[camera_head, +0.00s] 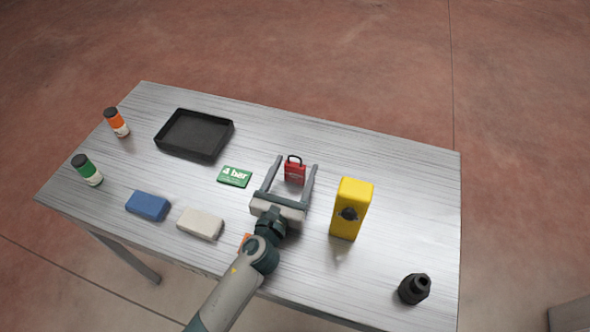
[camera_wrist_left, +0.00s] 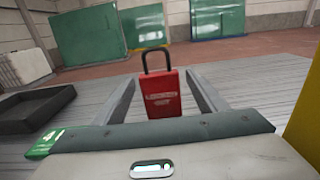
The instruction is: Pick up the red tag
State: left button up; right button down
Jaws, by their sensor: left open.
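The red tag (camera_head: 295,173) is a small red padlock-like piece with a dark loop on top. It stands on the metal table between the two fingers of my left gripper (camera_head: 291,169), near their tips. My left gripper is open, with a finger on each side and a gap to the tag. In the left wrist view the red tag (camera_wrist_left: 162,94) is upright between the spread fingers of my left gripper (camera_wrist_left: 165,80), its loop upward and pale print on its face. My right gripper is not in view.
A yellow box (camera_head: 350,210) with a dark knob stands close right of my left gripper. A green card (camera_head: 234,177) lies to its left. A black tray (camera_head: 195,135), blue block (camera_head: 148,205), pale block (camera_head: 200,223), two bottles and a black fitting (camera_head: 414,289) are also on the table (camera_head: 400,170).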

pick_arm(q)
jog(key=shift+w+d, duration=0.15)
jog(key=shift+w, duration=0.1)
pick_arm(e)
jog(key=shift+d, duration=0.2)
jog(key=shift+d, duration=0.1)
pick_arm(q)
jog(key=c, duration=1.2)
jog(key=shift+r, duration=0.1)
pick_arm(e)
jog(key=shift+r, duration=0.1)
